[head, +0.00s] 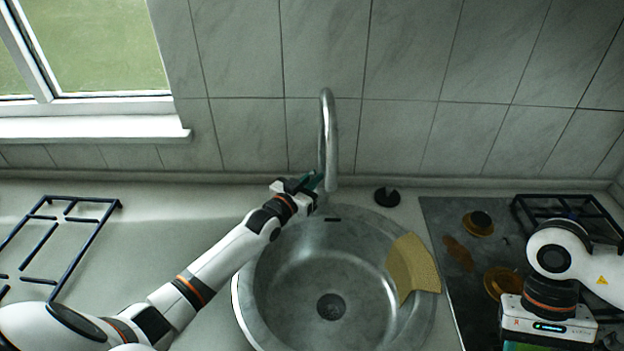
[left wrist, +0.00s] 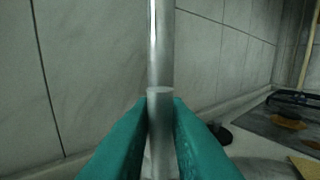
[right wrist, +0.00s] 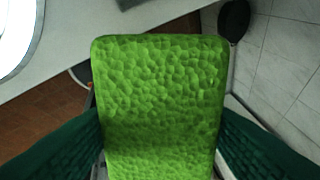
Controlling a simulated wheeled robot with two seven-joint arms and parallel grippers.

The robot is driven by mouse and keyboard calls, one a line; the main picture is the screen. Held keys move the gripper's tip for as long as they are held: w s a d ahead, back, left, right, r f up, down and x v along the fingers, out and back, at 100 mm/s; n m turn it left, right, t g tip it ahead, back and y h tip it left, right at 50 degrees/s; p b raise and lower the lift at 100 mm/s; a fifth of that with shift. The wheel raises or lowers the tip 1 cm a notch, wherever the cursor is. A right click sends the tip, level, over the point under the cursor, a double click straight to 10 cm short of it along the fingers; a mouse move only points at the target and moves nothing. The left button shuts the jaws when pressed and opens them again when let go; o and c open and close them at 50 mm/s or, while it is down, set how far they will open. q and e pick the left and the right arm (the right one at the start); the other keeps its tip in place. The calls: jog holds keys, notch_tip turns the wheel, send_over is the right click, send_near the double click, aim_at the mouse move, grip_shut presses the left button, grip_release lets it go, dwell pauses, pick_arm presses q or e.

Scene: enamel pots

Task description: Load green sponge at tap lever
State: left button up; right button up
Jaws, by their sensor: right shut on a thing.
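The green sponge (right wrist: 160,75) fills the middle of the right wrist view, textured and upright in the picture. My right gripper (right wrist: 160,122) is shut on it, one dark green finger at each side. In the head view, a sliver of the sponge (head: 514,346) shows under the right gripper at the bottom right. The steel tap (head: 328,130) rises behind the sink. My left gripper (head: 314,181) is at the tap's lower part. In the left wrist view its fingertips flank a short metal cylinder (left wrist: 160,118) in front of the spout; whether they press on it is unclear.
The round steel sink (head: 285,300) is empty inside, with a yellow cloth (head: 412,266) over its right rim. A black plug (head: 387,197) lies behind it. A stained hob (head: 440,215) is right; a black pan grate (head: 82,262) lies left. A window is back left.

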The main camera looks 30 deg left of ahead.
pick_arm(q)
grip_shut()
pick_arm(e)
jog(key=shift+f, duration=0.1)
pick_arm(q)
jog(key=shift+s+f+t+b, duration=0.3)
jog(key=shift+s+t+b, duration=0.1)
jog(key=shift+b, duration=0.6)
pick_arm(e)
jog(key=shift+f, duration=0.9)
pick_arm(q)
jog(key=shift+s+r+t, duration=0.15)
jog(key=shift+r+t, duration=0.05)
jog(key=shift+t, duration=0.1)
pick_arm(e)
jog(key=shift+f, duration=0.3)
pick_arm(q)
jog(key=shift+r, duration=0.1)
pick_arm(e)
jog(key=shift+r, duration=0.1)
pick_arm(q)
jog(key=shift+o, duration=2)
grip_release()
